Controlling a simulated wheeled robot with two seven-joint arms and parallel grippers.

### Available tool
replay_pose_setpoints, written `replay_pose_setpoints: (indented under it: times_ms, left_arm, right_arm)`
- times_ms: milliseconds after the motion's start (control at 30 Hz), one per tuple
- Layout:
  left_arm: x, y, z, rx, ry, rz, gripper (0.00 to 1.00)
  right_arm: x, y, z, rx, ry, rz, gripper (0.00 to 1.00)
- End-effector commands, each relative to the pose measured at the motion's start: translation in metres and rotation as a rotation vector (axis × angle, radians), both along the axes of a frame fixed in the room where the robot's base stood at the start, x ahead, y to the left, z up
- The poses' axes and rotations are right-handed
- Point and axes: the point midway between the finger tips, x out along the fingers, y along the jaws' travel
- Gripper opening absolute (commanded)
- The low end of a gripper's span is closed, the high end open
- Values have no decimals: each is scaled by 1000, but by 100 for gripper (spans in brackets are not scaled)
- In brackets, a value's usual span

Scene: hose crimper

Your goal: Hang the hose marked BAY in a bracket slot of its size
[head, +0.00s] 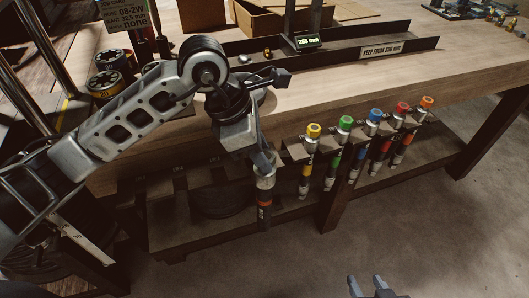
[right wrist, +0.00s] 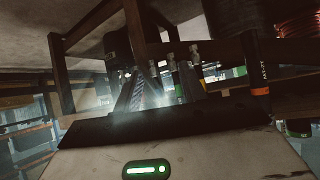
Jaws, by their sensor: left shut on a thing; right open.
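My left gripper (head: 264,163) is shut on the metal upper end of a dark hose (head: 264,205) with an orange band. The hose hangs upright in front of the bench; its small marking is too blurred to read. The bracket (head: 296,150) runs along the bench front just right of this hose; I cannot tell whether they touch. Several hoses hang in it, with yellow (head: 314,130), green, blue, red and orange tops. My right gripper (head: 374,288) is open and empty low at the bottom edge. An orange-banded hose (right wrist: 260,91) also shows in the right wrist view.
Several dark spools (head: 104,83) stand at the left. A lower shelf (head: 225,228) lies under the bracket. The floor (head: 420,215) at front right is clear.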

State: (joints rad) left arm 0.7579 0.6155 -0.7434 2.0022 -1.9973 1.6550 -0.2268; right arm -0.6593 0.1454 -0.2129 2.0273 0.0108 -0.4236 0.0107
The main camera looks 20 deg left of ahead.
Motion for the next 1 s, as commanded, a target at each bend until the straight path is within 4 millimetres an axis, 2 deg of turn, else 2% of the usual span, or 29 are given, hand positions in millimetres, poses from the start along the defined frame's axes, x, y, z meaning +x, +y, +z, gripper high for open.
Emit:
replay_pose_setpoints:
  times_ms: [167,500,633,767,1000]
  left_arm:
    - [19,13,-9,-2,-2,3,5]
    - [52,34,-8,-2,-3,1,5]
    - [59,39,-8,-3,-4,-1,5]
    - [58,39,-17,-1,-4,-3,5]
    - [58,39,-17,-2,-3,-3,5]
  right_arm:
    - [0,1,-3,2,-3,2,41]
    - [-1,1,-4,1,1,5,41]
    - [-1,1,-5,1,2,5,41]
    - [-1,2,-13,2,4,6,41]
    - [2,3,-6,7,-8,7,41]
